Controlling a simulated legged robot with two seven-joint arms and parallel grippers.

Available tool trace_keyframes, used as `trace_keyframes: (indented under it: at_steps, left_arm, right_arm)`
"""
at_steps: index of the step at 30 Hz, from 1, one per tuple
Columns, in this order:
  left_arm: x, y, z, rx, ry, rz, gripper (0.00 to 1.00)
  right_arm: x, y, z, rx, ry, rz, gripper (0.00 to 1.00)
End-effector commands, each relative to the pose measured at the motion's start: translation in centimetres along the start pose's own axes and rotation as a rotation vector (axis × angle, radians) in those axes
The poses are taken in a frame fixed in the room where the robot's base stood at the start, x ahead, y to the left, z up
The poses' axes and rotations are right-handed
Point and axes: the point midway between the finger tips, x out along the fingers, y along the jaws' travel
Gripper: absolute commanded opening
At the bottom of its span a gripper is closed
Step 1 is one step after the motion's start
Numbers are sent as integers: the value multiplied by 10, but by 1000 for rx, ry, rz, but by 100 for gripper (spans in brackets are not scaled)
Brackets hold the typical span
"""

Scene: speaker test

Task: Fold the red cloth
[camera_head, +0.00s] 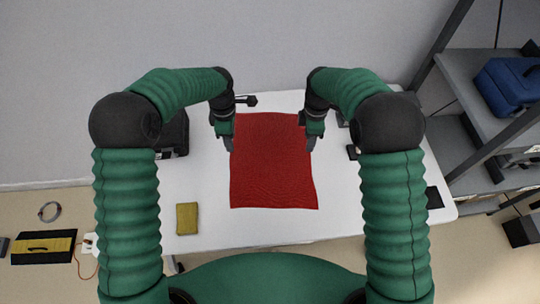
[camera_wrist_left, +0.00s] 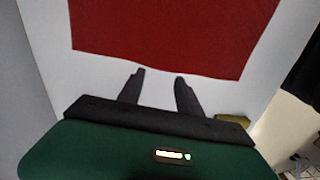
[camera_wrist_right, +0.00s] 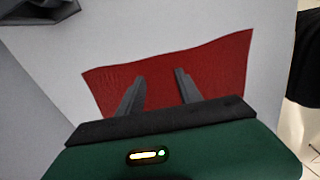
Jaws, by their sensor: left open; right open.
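The red cloth (camera_head: 272,165) lies flat and spread out on the white table (camera_head: 345,215). My left gripper (camera_head: 228,146) is at the cloth's left edge, near its far left corner. In the left wrist view its open, empty fingers (camera_wrist_left: 160,75) point at the edge of the cloth (camera_wrist_left: 170,30), just short of it. My right gripper (camera_head: 312,145) is at the cloth's right edge, near the far right corner. In the right wrist view its open fingers (camera_wrist_right: 160,75) overlap the cloth (camera_wrist_right: 215,65), with nothing visibly gripped. Contact with the cloth cannot be told.
A dark case (camera_head: 174,135) stands behind my left arm. A dark flat item (camera_head: 434,197) lies at the right edge.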

Motion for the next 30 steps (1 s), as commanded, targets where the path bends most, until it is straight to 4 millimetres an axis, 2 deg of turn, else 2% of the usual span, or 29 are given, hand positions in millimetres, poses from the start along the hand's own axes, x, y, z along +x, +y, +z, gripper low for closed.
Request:
trace_keyframes:
  at_steps: [4,10,15,27,30]
  left_arm:
    - [19,3,0,-30,0,-8,42]
    - [59,5,0,-28,-1,-11,42]
    - [79,5,0,-28,-1,-7,42]
    - [86,6,0,-26,0,-5,42]
    - [85,5,0,-26,0,-6,35]
  right_arm:
    - [18,3,-1,-24,-2,-8,42]
    - [59,5,0,-22,-1,-11,42]
    - [78,5,0,-21,-1,-6,42]
    - [86,5,0,-20,-1,-5,42]
    - [85,5,0,-20,-1,-6,35]
